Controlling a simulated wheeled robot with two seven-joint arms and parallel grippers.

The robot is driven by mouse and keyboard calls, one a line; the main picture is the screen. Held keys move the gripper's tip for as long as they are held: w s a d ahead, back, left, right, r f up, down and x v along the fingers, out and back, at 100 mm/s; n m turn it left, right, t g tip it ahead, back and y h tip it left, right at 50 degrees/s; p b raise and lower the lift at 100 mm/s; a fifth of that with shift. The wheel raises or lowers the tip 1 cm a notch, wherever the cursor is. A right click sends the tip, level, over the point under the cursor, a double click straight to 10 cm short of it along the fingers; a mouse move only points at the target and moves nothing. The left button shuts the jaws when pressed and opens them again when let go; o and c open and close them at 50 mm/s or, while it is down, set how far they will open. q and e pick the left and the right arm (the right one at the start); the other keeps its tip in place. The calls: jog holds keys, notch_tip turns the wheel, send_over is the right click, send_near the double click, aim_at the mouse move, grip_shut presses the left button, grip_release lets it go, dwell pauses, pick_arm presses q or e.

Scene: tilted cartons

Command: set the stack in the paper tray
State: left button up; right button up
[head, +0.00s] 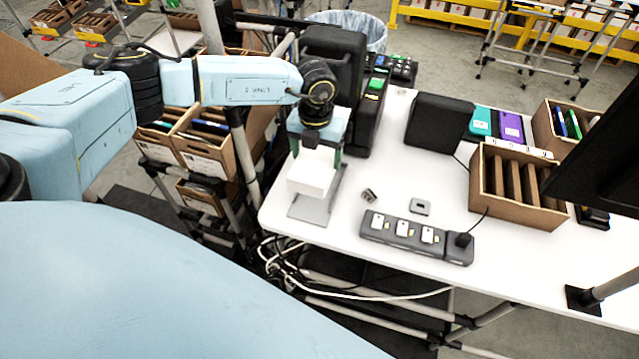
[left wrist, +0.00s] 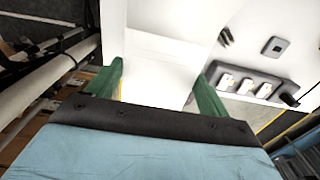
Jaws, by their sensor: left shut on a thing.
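The stack (head: 311,176) is a white block of paper in the head view, at the front left of the white table. My left gripper (head: 323,147) points down with its green fingers shut on the stack. The left wrist view shows the same stack (left wrist: 158,72) between the green fingers. The paper tray (head: 309,211) is a thin grey piece at the table's left end, partly hidden behind the stack. I cannot tell whether the stack touches it. My right gripper is not in view.
A grey power strip (head: 416,236) with white plugs lies to the right on the table (head: 360,270). A small metal piece (head: 369,195) and a grey square (head: 420,206) lie nearby. A cardboard divider box (head: 515,190) stands farther right. Dark devices (head: 366,112) stand just behind the gripper.

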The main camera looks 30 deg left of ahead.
pick_arm(q)
notch_tip(320, 180, down, 6)
jog(key=b, duration=0.4)
jog(key=shift+r, duration=0.15)
jog(key=shift+f+b, duration=0.7)
jog(key=shift+b, duration=0.1)
jog(key=shift+f+b, duration=1.2)
jog(key=shift+f, duration=0.2)
jog(key=shift+f, duration=0.15)
jog(key=o, duration=1.3)
jog(key=shift+c, duration=0.2)
notch_tip(320, 180, up, 12)
jog(key=p, duration=0.9)
jog(key=shift+p, duration=0.35)
